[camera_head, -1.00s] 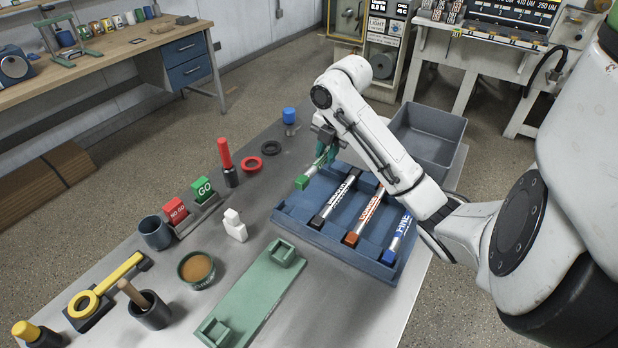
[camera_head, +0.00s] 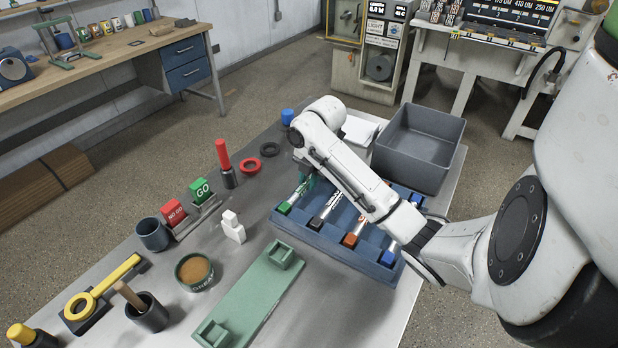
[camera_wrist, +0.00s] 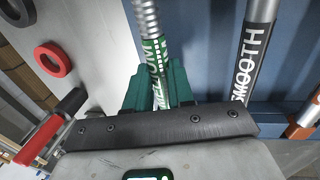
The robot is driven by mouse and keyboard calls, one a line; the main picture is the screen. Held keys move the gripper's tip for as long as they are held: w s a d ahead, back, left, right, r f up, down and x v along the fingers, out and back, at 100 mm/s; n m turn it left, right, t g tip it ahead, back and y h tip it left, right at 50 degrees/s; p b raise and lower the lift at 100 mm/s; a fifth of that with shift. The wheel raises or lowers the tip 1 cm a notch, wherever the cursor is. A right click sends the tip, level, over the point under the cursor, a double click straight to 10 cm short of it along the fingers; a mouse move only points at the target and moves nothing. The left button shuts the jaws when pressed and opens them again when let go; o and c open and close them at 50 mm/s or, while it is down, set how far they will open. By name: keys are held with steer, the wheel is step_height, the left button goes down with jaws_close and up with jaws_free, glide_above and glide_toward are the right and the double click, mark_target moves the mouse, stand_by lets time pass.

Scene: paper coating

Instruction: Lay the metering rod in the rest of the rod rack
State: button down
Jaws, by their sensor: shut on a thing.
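The metering rod is a ribbed silver rod with a green cap and green label (camera_wrist: 150,35). In the head view its green end (camera_head: 284,208) is over the near-left edge of the blue rod rack (camera_head: 335,248). My gripper (camera_wrist: 157,85) is shut on the rod's green label. In the head view my gripper (camera_head: 304,186) is partly hidden by my arm. The rod lies roughly parallel to the racked rods, at the leftmost place. I cannot tell whether it touches the rack.
Black-, orange- and blue-ended rods (camera_head: 325,208) lie in the rack. A green plate with two cradles (camera_head: 250,305) is in front of it. A grey bin (camera_head: 420,145) stands behind right. Red and black rings (camera_head: 250,165) and a red-handled tool (camera_head: 223,155) are left.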

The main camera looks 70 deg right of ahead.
steer(key=shift+f, duration=0.1)
steer(key=c, duration=1)
jaws_free()
steer(key=r, duration=0.4)
steer(key=s+r+p, duration=0.1)
steer(key=r, duration=0.3)
steer(key=s+r+p, duration=0.1)
steer(key=r, duration=0.3)
steer(key=shift+s+a, duration=0.15)
steer(key=shift+a, duration=0.1)
